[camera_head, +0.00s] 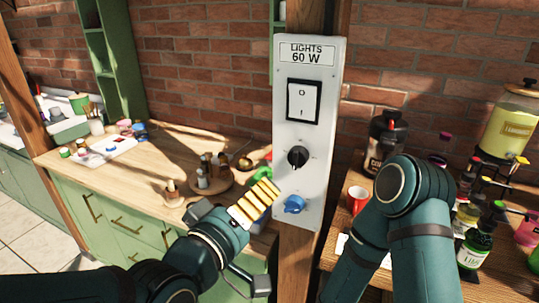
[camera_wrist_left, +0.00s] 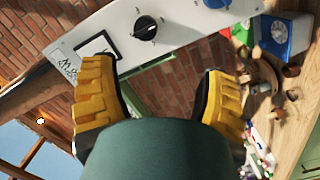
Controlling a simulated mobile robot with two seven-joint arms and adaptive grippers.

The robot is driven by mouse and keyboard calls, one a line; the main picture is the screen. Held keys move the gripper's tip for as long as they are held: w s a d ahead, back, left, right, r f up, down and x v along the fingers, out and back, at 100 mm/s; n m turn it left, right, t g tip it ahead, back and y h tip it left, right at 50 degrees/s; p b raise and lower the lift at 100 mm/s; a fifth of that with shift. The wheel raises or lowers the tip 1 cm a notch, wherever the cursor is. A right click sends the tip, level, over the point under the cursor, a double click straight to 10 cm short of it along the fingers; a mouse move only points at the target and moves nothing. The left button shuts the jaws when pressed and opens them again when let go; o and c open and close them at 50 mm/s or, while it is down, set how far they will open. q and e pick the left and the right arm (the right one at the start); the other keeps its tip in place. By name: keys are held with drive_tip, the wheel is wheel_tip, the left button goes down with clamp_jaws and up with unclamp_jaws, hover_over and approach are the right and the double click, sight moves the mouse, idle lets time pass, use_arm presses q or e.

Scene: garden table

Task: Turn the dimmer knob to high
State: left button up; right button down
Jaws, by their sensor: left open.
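A tall white panel (camera_head: 308,140) labelled LIGHTS 60 W is mounted on a wooden post. It carries a rocker switch (camera_head: 303,101), a black knob (camera_head: 298,157) with marks around it and a blue knob (camera_head: 294,204) lower down. The black knob also shows in the left wrist view (camera_wrist_left: 145,27), with part of the blue knob (camera_wrist_left: 217,3) at the top edge. My left gripper (camera_head: 268,238) is open and empty, just left of and below the knobs. Its yellow-padded fingers are wide apart in the left wrist view (camera_wrist_left: 158,80), touching neither knob. My right gripper is out of view.
A wooden counter (camera_head: 180,145) with a round tray (camera_head: 222,190) of small jars is at the left. My right arm stands right of the panel.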

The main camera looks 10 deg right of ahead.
sight(293, 159)
use_arm(q)
drive_tip(key=shift+h, duration=0.3)
drive_tip(key=p+x, duration=0.2)
drive_tip(key=x, duration=0.2)
drive_tip(key=r+p+x, duration=0.1)
drive_tip(key=p+x, duration=0.1)
drive_tip(key=x, duration=0.3)
drive_tip(key=r+p+x, duration=0.1)
drive_tip(key=p+x, duration=0.2)
drive_tip(key=x, duration=0.1)
drive_tip(key=shift+d, duration=0.35)
drive_tip(key=c, duration=1.2)
